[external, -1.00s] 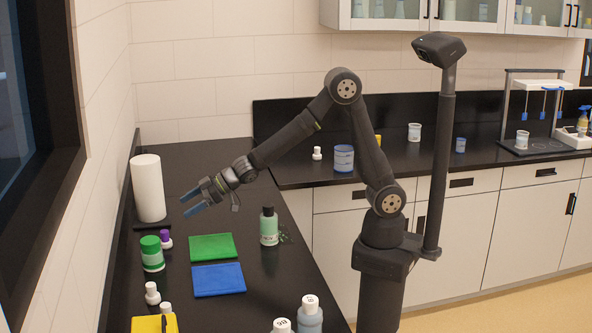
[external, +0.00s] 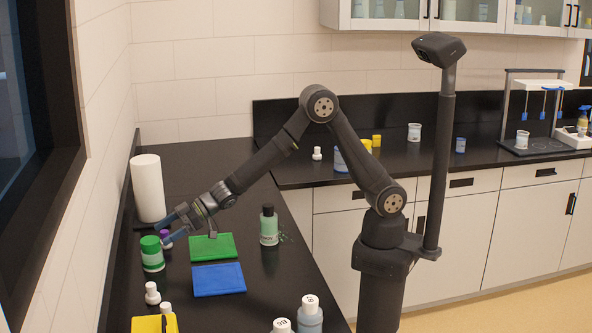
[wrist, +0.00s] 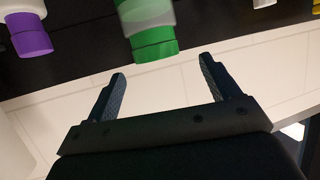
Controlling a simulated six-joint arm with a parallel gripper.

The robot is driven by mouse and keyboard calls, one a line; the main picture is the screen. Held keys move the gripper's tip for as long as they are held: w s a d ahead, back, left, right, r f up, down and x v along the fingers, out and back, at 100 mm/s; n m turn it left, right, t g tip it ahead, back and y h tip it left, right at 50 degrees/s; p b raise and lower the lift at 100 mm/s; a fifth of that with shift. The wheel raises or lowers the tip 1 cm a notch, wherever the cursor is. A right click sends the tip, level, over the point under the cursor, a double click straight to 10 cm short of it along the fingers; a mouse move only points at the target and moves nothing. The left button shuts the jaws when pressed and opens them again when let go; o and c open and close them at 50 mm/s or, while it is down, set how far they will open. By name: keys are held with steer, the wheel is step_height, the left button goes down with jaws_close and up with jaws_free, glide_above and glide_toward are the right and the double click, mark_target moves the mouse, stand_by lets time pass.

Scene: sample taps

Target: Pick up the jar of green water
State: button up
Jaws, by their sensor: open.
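A jar with a green lid, a pale band and a green lower part (external: 152,254) stands upright on the left black counter. In the wrist view the same jar (wrist: 148,25) shows upside down, its green lid pointing between my fingers. My gripper (external: 164,227) is open and empty, its fingers close to and above the lid. In the wrist view my gripper (wrist: 165,85) has a clear gap between its fingers and the lid just beyond. A bottle of pale green liquid with a black cap (external: 269,228) stands to the right, with green specks beside it.
A small purple-lidded bottle (external: 166,239) stands right beside the green-lidded jar; it also shows in the wrist view (wrist: 30,35). A green mat (external: 212,248) and a blue mat (external: 218,279) lie to the right. A paper roll (external: 148,188) stands behind. Small white bottles (external: 152,293) stand in front.

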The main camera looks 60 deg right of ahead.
mark_target(152, 239)
steer(key=shift+x, duration=3.15)
steer(key=shift+w+d+f, duration=0.1)
steer(key=shift+w+d, duration=0.05)
steer(key=shift+d, duration=0.05)
steer(key=c, duration=1.4)
steer(key=shift+c, duration=0.5)
